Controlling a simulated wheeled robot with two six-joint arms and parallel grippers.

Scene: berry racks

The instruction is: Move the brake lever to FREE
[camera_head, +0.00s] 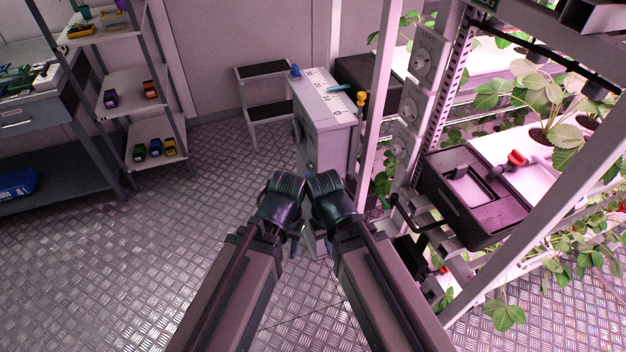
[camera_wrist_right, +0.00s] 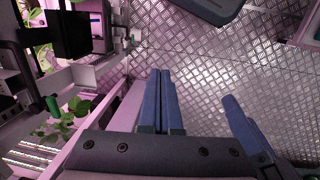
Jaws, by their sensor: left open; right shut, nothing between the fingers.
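No lettering that reads FREE is legible, and I cannot tell for sure which part is the brake lever. A black cranked bar (camera_head: 412,215) with a small green tip (camera_head: 384,202) sticks out low on the rack, right of my wrists in the head view. A green grip (camera_wrist_right: 53,106) shows at the left of the right wrist view. My right gripper (camera_wrist_right: 163,88) points away in that view, its two blue fingers together and empty. A blue finger of my left gripper (camera_wrist_right: 238,118) shows beside it. In the head view, both grippers' fingertips are mostly hidden beneath my dark wrists.
A grey cabinet (camera_head: 330,130) with a numbered scale stands ahead, beside a step stool (camera_head: 262,72). The plant rack's post (camera_head: 380,75) and a black bin (camera_head: 478,205) are close on the right. Shelves (camera_head: 140,88) stand left. The metal floor (camera_head: 190,215) at left is clear.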

